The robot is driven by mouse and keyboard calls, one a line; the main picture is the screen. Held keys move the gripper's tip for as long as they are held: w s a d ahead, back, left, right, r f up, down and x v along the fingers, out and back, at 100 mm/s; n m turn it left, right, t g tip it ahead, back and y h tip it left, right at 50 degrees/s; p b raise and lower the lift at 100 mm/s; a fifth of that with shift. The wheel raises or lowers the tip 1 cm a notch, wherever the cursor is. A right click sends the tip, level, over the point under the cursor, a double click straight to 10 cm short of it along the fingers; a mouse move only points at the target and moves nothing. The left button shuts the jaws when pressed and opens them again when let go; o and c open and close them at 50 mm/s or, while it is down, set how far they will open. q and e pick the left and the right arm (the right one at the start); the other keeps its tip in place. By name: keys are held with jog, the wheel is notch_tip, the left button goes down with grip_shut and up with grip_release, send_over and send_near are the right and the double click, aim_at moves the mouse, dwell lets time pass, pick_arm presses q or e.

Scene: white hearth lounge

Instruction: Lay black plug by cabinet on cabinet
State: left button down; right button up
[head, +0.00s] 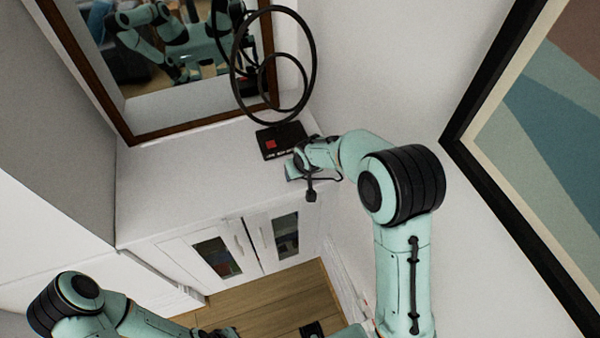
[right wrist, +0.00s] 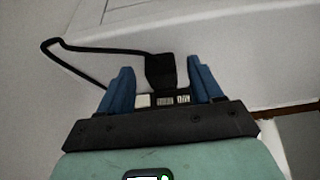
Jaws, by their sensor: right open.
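The black plug (head: 311,190) shows in the head view at the front right edge of the white cabinet (head: 180,195), just below my right gripper (head: 303,180). In the right wrist view the plug (right wrist: 160,72) lies between or just past the blue fingertips of my right gripper (right wrist: 158,85), which stand apart. Its thin black cable (right wrist: 75,65) loops off to the left. I cannot tell whether the plug rests on anything or touches a finger. My left arm enters at the lower left of the head view; its gripper is out of frame.
The left cabinet top is clear. A large picture (head: 540,130) hangs on the right wall.

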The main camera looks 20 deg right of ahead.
jog(key=v, duration=1.1)
jog(key=shift+s, duration=0.1)
